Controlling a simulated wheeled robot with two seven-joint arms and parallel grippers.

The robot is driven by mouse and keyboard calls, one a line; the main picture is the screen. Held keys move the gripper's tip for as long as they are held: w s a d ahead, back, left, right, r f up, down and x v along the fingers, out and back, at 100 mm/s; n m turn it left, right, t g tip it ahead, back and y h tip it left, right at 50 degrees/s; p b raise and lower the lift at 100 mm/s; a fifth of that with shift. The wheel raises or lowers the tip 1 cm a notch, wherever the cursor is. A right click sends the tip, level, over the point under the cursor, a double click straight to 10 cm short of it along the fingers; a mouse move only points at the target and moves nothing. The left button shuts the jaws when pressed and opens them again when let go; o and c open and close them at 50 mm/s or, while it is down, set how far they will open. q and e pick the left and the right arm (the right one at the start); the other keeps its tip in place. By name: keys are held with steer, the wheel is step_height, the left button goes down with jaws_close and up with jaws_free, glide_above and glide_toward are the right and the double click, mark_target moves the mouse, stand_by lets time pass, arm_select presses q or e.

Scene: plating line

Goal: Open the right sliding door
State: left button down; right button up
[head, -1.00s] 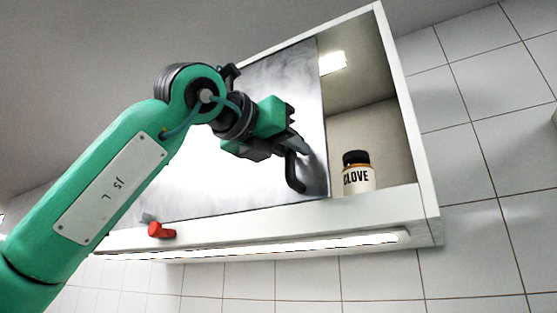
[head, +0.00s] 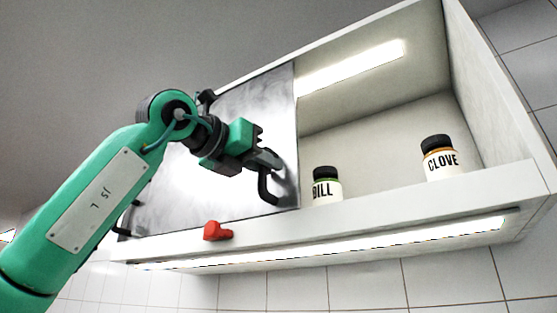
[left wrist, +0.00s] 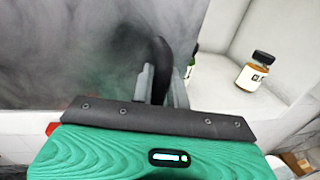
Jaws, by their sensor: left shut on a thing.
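The right sliding door (head: 245,100) is a shiny grey metal panel on a white wall cabinet. It stands slid to the left, and the right part of the cabinet is open. My left gripper (head: 266,165) is shut on the door's black curved handle (head: 268,188) near the panel's right edge. In the left wrist view the handle (left wrist: 160,60) rises between the two fingers. The left door is not clearly told apart; another black handle shows at the far left edge, partly behind my arm. My right gripper is not in view.
A jar labelled CLOVE (head: 441,162) and a jar that seems to read DILL (head: 324,188), partly at the door's edge, stand on the cabinet floor. A red knob-like piece (head: 217,231) sits on the lower front rail. A lit strip (head: 350,243) runs beneath.

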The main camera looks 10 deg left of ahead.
arm_select(q)
steer(key=shift+w+a, duration=0.2)
steer(key=shift+a, duration=0.35)
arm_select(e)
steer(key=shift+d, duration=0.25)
